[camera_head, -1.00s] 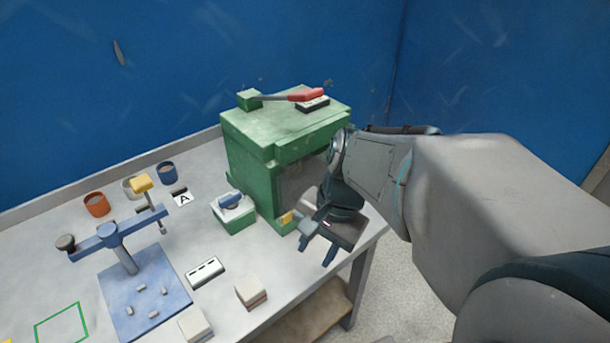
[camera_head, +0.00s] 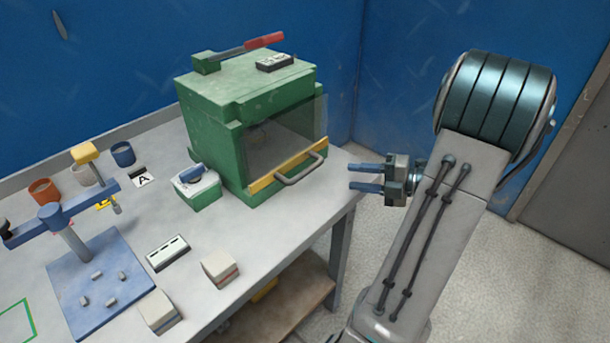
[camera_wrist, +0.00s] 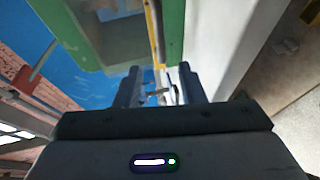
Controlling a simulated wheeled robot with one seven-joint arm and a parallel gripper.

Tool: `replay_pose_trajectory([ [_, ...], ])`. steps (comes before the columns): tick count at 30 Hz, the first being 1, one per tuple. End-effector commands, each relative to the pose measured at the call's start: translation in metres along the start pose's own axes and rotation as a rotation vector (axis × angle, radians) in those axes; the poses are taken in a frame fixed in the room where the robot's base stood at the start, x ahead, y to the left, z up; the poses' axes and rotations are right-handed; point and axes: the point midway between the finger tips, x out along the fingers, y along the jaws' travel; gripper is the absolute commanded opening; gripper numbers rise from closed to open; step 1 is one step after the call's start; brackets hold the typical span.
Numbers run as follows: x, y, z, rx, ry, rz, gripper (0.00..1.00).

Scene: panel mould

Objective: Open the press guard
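The green press (camera_head: 215,125) stands at the back right of the table, with a red-handled lever (camera_head: 262,41) on top. Its clear guard (camera_head: 285,130) covers the front opening and appears closed, with a yellow bar (camera_head: 270,179) along its lower edge. A grey handle (camera_head: 302,170) sticks out from that bar. My gripper (camera_head: 366,178) is to the right of the handle, beyond the table edge, pointing left. Its fingers are apart with nothing between them in the head view. In the wrist view my gripper (camera_wrist: 158,80) is open, with the green press frame (camera_wrist: 172,30) and yellow bar (camera_wrist: 155,25) ahead.
A small green box (camera_head: 198,188) with a blue top sits left of the press. A blue fixture (camera_head: 105,290), several cups, a white label block (camera_head: 167,252) and beige blocks (camera_head: 220,268) are on the table. Open floor lies right of the table.

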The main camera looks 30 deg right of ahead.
Motion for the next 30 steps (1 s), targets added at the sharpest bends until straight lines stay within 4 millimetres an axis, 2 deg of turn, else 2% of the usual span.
replay_pose_trajectory([
  [5,0.027,0.000,-0.002,0.002,0.006,0.001,0.36],
  [12,0.079,-0.001,-0.002,0.000,0.008,-0.001,0.36],
  [18,0.114,-0.001,-0.002,-0.002,0.006,-0.002,0.36],
  [24,0.132,0.000,-0.002,-0.002,0.004,-0.002,0.36],
  [30,0.135,0.000,-0.001,-0.002,0.003,-0.002,0.36],
])
